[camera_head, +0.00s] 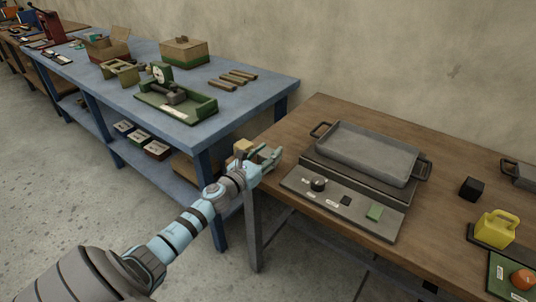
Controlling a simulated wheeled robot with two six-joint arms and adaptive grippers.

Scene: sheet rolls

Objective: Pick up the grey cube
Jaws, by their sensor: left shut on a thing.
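My left gripper (260,156) is shut at the left end of the brown table. A small tan block (243,146) shows at its fingers, and the gripper appears shut on it; the fingers hide part of it. A dark grey, nearly black cube (472,188) sits on the brown table at the right, apart from the gripper and well to its right. My right gripper is not in view.
The brown table (320,112) bears a grey tray (372,155) on a base with a control panel (335,205). A yellow handled weight (497,228) and a green board (508,280) lie right. A blue table (265,88) with boxes stands left.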

